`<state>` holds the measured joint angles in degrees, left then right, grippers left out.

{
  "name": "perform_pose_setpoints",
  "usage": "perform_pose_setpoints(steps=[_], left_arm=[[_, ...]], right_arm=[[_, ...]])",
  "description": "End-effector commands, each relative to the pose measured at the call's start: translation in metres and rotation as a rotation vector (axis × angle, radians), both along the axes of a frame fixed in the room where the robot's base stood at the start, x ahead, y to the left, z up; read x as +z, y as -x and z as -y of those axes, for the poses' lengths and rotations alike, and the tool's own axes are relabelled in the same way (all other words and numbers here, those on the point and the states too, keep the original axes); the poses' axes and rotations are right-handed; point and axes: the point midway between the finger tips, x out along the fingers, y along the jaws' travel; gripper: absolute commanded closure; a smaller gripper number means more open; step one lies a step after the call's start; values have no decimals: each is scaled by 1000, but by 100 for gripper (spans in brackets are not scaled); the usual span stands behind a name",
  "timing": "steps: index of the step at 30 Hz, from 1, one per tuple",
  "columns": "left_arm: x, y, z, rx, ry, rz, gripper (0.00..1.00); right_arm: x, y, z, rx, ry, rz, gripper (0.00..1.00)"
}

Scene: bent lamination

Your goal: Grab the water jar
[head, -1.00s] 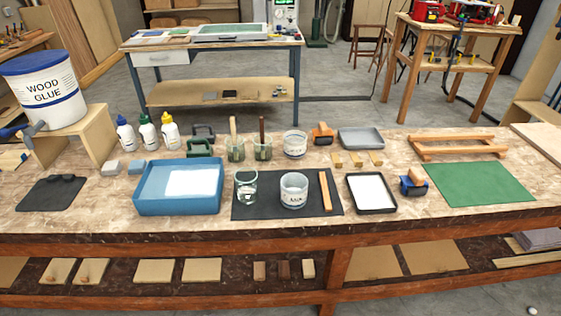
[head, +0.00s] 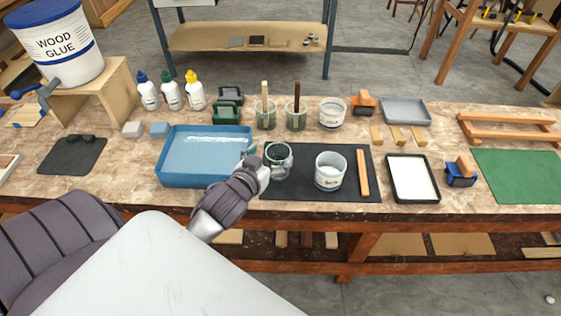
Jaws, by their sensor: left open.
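The water jar (head: 279,162) is a small clear glass jar standing upright at the left end of the black mat (head: 311,190) in the head view. My left gripper (head: 264,158) is open, low at the jar's left side, with its arm reaching in from the lower left. The fingers partly overlap the jar's left edge; I cannot tell whether they touch it. My right gripper is not in view.
A blue tray (head: 176,180) lies just left of the gripper. Two jars with brushes (head: 266,117) (head: 297,117) stand behind. A wooden stick (head: 363,173) lies right of the tub. A black-rimmed white tray (head: 412,178) and a green mat (head: 525,175) lie further right.

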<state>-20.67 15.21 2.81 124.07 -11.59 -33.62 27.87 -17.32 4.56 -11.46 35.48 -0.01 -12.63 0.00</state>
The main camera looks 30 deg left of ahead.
Motion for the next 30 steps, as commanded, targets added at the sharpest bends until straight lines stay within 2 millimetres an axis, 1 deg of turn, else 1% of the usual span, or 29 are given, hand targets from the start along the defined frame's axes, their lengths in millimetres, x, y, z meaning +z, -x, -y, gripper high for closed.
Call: perform_pose_setpoints(steps=[1,3,6,8,10,14,17,21,24,27,30], left_arm=[[-14,0,0,2,0,-6,8],[-29,1,0,1,2,-6,8],[-48,0,0,1,0,-5,8],[-57,0,0,0,0,-4,8],[-56,-9,-1,0,-1,0,8],[-59,-16,-3,0,-1,-2,8],[-60,-26,-4,-1,-2,-1,8],[-67,-48,-7,-1,-3,0,8],[-72,-61,-9,-1,-2,-1,8],[-75,-69,-11,-1,-2,-2,8],[-76,-71,-11,-1,-2,-2,8]], right_arm=[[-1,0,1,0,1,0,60],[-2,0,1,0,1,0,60],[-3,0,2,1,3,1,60],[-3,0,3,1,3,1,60],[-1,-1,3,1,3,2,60],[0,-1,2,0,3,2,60],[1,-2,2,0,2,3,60],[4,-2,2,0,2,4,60],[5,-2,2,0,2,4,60],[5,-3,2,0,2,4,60],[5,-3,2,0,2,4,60]])
